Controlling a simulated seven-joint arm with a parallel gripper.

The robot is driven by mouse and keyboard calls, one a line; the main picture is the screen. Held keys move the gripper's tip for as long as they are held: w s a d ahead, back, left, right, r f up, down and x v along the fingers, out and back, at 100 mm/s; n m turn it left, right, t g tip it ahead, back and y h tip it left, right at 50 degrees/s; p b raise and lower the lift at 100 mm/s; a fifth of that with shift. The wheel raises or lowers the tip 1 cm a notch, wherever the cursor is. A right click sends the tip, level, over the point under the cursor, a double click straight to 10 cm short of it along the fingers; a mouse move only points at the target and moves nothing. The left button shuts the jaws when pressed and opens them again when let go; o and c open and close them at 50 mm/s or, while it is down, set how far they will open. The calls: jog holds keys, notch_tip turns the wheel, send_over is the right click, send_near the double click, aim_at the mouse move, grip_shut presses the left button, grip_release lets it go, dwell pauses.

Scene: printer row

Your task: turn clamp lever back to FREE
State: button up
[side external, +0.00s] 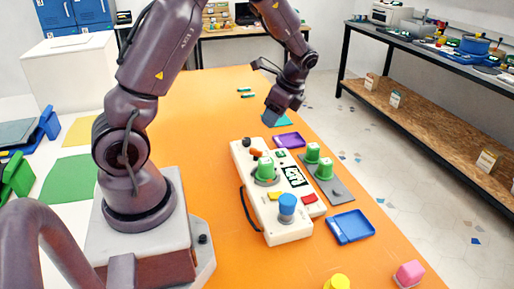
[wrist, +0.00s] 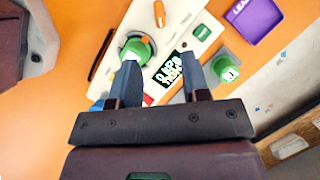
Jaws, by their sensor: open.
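The white control panel (side external: 243,186) lies on the orange table. An orange lever-like handle (side external: 256,153) sits near its far end, beside a small dark knob (side external: 247,142); I cannot read any FREE mark. My gripper (side external: 271,117) hangs over the table past the panel's far end. In the wrist view my gripper (wrist: 160,72) has its blue fingers wide apart with nothing between them; the left finger overlaps the view of a green knob (wrist: 138,46).
A green knob (side external: 265,169), a blue knob (side external: 287,203) and a display (side external: 293,176) are on the panel. A grey plate (side external: 337,190) with green-topped pieces, a purple tray (side external: 289,140) and a blue tray (side external: 350,227) lie to the right. The table's far left is mostly clear.

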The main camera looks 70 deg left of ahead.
aim_at(256, 149)
jog(key=x, duration=1.3)
grip_shut()
